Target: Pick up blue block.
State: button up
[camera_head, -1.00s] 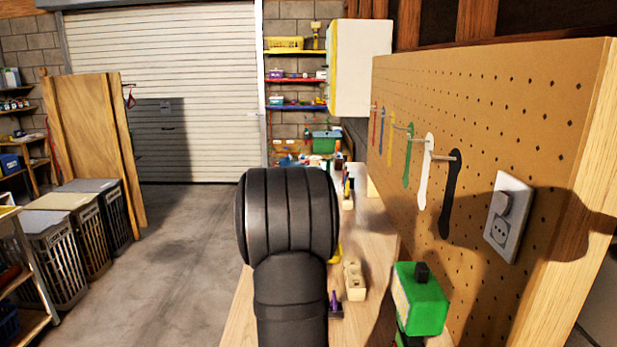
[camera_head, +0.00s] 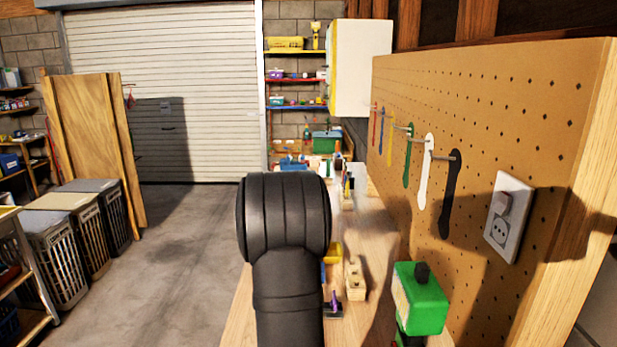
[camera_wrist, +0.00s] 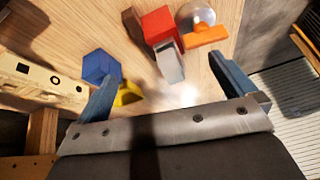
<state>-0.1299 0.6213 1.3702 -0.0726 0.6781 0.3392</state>
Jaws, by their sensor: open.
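The blue block (camera_wrist: 100,66) lies on the wooden workbench and shows in the wrist view at upper left, just beyond the left finger's tip. My gripper (camera_wrist: 166,82) is open and empty, with its two blue-grey fingers spread wide. A yellow piece (camera_wrist: 128,93) lies between the fingers, close to the left one. In the head view my dark arm hides much of the bench, and I cannot clearly make out the blue block there.
A pale wooden block with holes (camera_wrist: 42,82) lies left of the blue block. A red block (camera_wrist: 160,25), a grey piece (camera_wrist: 170,64) and an orange piece (camera_wrist: 206,36) lie beyond the fingers. A green box (camera_head: 420,298) stands by the pegboard (camera_head: 500,120).

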jog(key=c, duration=0.5)
jog(key=w+d+r+m+g, duration=0.45)
jog(key=d+r+m, duration=0.65)
jog(key=m, duration=0.5)
jog(key=shift+g, duration=0.45)
jog(key=f, duration=1.7)
jog(key=shift+s+a+f, duration=0.15)
jog(key=shift+s+f, duration=0.2)
